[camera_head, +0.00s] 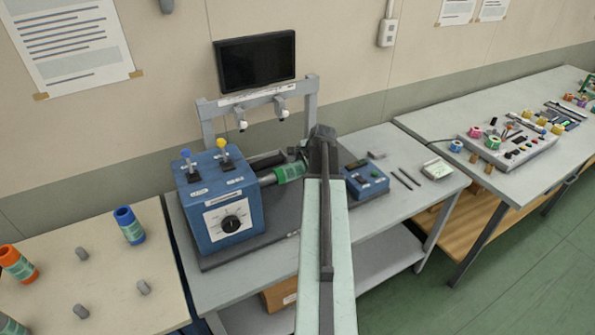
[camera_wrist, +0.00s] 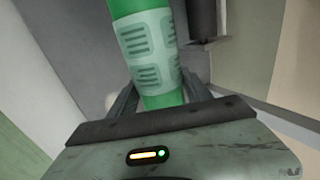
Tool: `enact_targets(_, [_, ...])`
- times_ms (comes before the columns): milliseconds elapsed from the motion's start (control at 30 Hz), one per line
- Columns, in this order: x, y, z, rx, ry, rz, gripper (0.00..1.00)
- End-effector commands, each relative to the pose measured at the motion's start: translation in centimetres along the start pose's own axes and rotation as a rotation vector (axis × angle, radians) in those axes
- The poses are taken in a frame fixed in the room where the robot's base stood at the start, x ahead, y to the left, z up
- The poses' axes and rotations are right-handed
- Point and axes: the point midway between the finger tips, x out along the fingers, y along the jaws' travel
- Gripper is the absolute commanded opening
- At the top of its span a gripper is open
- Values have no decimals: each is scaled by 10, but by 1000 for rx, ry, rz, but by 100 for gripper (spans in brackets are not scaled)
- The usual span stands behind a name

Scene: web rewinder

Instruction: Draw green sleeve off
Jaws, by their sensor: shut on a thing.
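The green sleeve (camera_head: 290,172) sits at the end of the grey shaft (camera_head: 266,180) that sticks out of the blue rewinder housing (camera_head: 222,205). In the wrist view the sleeve (camera_wrist: 148,45) is a green tube with a paler printed label, running down between my jaws. My gripper (camera_wrist: 150,100) is shut on its near end. In the head view my gripper (camera_head: 308,160) is at the right end of the sleeve, and my arm hides part of it. How much of the shaft is still inside the sleeve cannot be seen.
A dark roller (camera_wrist: 202,20) runs beside the sleeve. A small blue control box (camera_head: 366,181) stands right of my arm. A blue sleeve (camera_head: 129,225), an orange sleeve (camera_head: 17,263) and several grey pegs are on the left table (camera_head: 110,300). A black monitor (camera_head: 255,61) is above.

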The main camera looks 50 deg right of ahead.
Motion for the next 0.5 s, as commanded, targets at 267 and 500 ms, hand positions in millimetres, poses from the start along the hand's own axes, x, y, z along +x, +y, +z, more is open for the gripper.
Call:
enact_targets(267, [0, -1, 2, -2, -2, 0, 68])
enact_targets(500, [0, -1, 3, -3, -2, 0, 83])
